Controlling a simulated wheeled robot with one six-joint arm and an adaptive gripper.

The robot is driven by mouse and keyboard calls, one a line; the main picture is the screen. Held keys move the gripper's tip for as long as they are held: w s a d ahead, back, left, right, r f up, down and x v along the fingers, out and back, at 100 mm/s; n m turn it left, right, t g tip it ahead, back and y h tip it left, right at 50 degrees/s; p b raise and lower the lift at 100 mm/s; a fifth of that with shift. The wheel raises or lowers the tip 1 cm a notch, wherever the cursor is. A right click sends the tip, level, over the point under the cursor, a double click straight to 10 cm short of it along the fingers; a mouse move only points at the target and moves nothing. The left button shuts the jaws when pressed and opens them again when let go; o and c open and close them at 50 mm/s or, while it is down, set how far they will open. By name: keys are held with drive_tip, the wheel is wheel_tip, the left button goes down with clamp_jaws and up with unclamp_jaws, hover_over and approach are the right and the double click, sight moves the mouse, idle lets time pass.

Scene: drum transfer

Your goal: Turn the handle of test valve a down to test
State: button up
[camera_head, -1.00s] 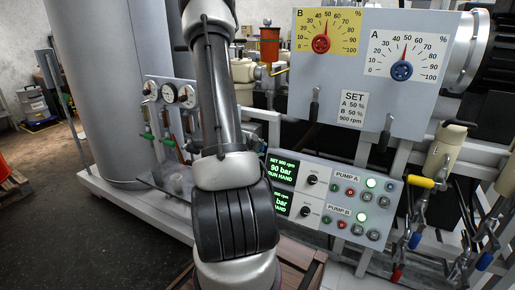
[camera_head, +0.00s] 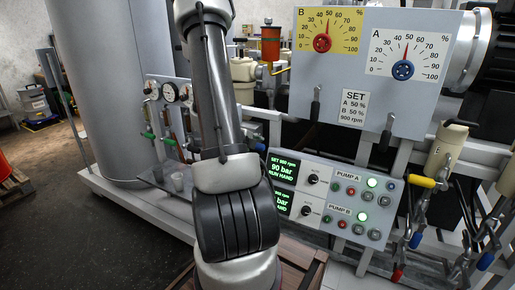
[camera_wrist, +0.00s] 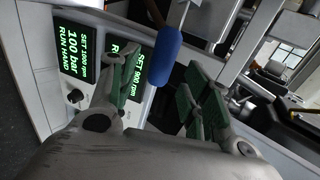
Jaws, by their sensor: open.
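In the wrist view a blue handle (camera_wrist: 167,57) on a thin metal rod lies between the fingers of my gripper (camera_wrist: 163,72). The gripper is open, with a green-padded finger on each side of the handle. I cannot tell whether either finger touches it. No label shows whether this is test valve a. In the head view my arm covers the gripper and this handle. Green-handled valves (camera_head: 148,135) stand under the gauges (camera_head: 170,93) to the left of my arm.
The pump panel (camera_head: 338,203), with lit displays, knobs and buttons, is right of my arm. Above it is the dial panel (camera_head: 350,75) with two black levers. Yellow (camera_head: 421,181) and blue (camera_head: 415,240) handles hang at the right. A grey tank (camera_head: 100,90) stands left.

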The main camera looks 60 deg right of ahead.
drive_tip(key=v, duration=0.7)
idle(0.4)
